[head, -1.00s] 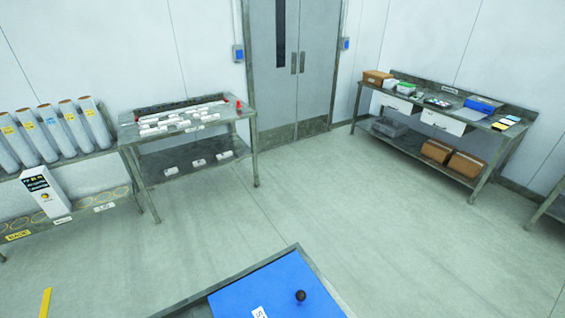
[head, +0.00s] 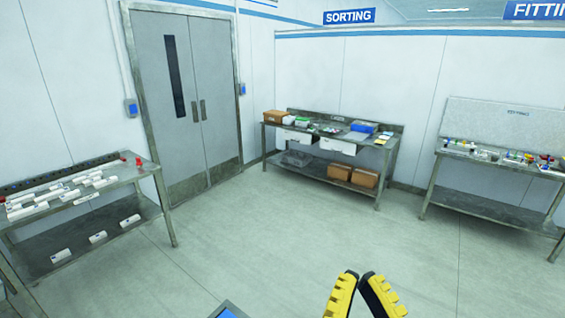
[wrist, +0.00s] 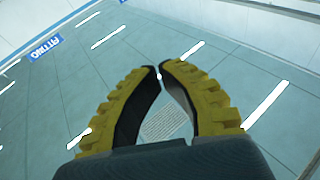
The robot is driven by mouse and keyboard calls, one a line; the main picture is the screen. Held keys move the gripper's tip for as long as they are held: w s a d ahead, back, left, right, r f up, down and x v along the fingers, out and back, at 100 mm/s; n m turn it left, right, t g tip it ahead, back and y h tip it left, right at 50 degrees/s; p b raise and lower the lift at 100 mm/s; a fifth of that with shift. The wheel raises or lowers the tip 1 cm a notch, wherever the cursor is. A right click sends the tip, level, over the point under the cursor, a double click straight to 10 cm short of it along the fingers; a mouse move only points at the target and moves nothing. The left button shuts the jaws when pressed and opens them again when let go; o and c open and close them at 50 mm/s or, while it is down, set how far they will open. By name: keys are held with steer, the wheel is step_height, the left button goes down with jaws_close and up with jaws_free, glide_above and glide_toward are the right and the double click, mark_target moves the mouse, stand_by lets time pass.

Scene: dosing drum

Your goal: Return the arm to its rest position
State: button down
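My gripper (head: 361,276) shows at the bottom of the head view, right of centre, with its yellow and black fingers pointing up. In the wrist view my gripper (wrist: 159,70) has its two fingertips together or almost touching, with nothing held between them. The fingers bow apart lower down, and only background shows through that gap. The gripper is in free air, away from the benches. The rest of my arm is out of the head view.
A bench with white boxes (head: 150,168) stands at left, by grey double doors (head: 190,100). A sorting bench (head: 375,185) stands at the back and a fitting bench (head: 480,212) at right. The floor (head: 270,235) between is clear. The wrist view shows ceiling lights (wrist: 267,103).

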step_height(320, 180, up, 21)
steer(key=s+a+n+t+y+p, duration=0.1)
steer(key=p, duration=1.7)
steer(key=shift+p, duration=0.35)
steer(key=shift+s+f, duration=0.1)
